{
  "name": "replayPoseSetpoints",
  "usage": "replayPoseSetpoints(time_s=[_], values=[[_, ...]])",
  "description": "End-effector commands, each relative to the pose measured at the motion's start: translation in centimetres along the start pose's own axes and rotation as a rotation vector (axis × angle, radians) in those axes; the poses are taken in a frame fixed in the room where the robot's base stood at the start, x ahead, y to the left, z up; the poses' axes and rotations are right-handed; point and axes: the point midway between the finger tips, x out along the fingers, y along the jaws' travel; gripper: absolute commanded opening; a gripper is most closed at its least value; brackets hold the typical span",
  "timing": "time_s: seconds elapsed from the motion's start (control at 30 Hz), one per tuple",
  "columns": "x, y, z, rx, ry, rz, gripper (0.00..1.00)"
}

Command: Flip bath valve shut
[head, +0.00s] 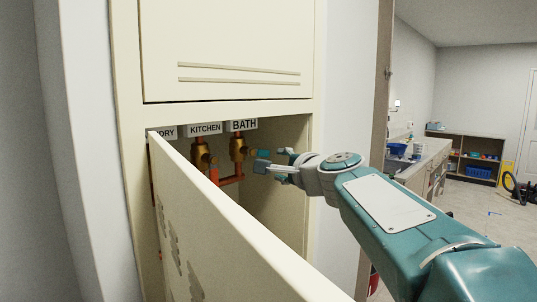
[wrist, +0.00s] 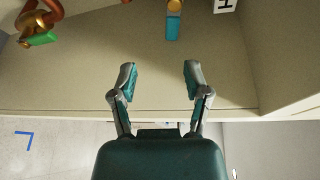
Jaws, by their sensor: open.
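The bath valve (head: 238,148) is a copper and brass fitting under the BATH sign (head: 242,125) inside the open cupboard.
The kitchen valve (head: 201,155) stands to the left under the KITCHEN sign (head: 205,129). A green lever (wrist: 40,38) with copper pipe shows in the wrist view. The cupboard door (head: 215,235) stands open in front, hiding the lower inside. The cupboard's right wall (head: 293,207) is close to my gripper.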

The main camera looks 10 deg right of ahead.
Motion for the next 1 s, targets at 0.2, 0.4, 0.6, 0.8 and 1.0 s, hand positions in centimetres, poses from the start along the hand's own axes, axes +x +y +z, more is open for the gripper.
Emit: replayPoseSetpoints(time_s=[0.2,0.4,0.6,0.8,1.0], values=[[1.4,-1.2,-0.8,0.068,0.014,-0.038,0.61],[4.5,-1.2,-0.8,0.064,0.012,-0.034,0.61],[8.0,-1.3,-0.7,0.062,0.012,-0.034,0.61],[10.6,-1.4,-0.7,0.062,0.012,-0.034,0.61],[11.4,-1.5,-0.7,0.062,0.012,-0.035,0.61]])
